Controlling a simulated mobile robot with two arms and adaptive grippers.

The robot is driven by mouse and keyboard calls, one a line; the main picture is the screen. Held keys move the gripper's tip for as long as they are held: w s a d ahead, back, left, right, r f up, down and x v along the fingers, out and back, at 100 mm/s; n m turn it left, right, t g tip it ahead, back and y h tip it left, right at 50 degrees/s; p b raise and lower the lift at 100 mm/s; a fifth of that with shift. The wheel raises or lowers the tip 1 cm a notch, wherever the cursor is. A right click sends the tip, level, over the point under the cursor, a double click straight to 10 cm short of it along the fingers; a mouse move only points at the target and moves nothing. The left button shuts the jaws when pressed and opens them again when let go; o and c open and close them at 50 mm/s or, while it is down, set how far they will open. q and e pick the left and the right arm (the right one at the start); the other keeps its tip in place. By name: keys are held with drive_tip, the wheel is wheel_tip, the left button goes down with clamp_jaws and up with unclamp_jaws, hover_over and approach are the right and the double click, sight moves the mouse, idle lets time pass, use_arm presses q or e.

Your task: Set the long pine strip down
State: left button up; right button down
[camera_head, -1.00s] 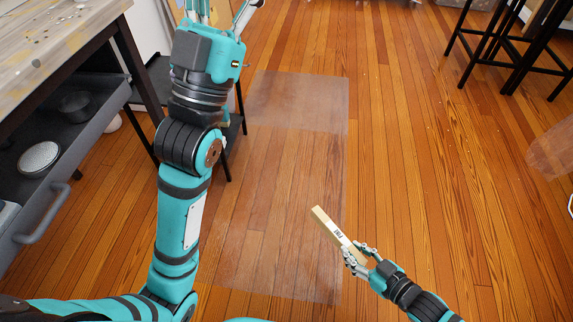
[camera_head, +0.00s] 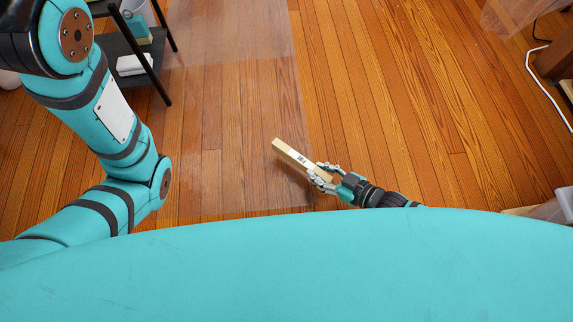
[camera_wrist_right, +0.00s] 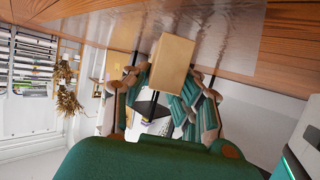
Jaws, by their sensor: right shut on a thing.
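In the right wrist view the strip's pale end (camera_wrist_right: 172,62) shows between the fingers (camera_wrist_right: 165,95). The strip appears held above the floor, but its exact height is hard to tell. My left arm comes in at the left of the head view; its gripper is outside the frame.
A clear plastic sheet (camera_head: 230,110) lies on the wooden floor (camera_head: 400,110) left of the strip. A dark shelf stand (camera_head: 125,50) stands at the upper left. A white cable (camera_head: 545,85) lies at the right. The floor between is largely clear.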

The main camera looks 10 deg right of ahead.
drive_tip(key=b, duration=0.3)
hover_over(289, 177)
drive_tip(key=shift+d+f, duration=0.35)
drive_tip(key=shift+f, duration=0.1)
drive_tip(key=f+b, duration=0.3)
drive_tip(key=b, duration=0.1)
drive_tip(key=shift+w+a+f, duration=0.1)
drive_tip(key=shift+a+f, duration=0.25)
drive_tip(key=shift+a, duration=0.05)
drive_tip(key=shift+r, duration=0.15)
drive_tip(key=shift+f, duration=0.2)
drive_tip(key=c, duration=1.1)
unclamp_jaws()
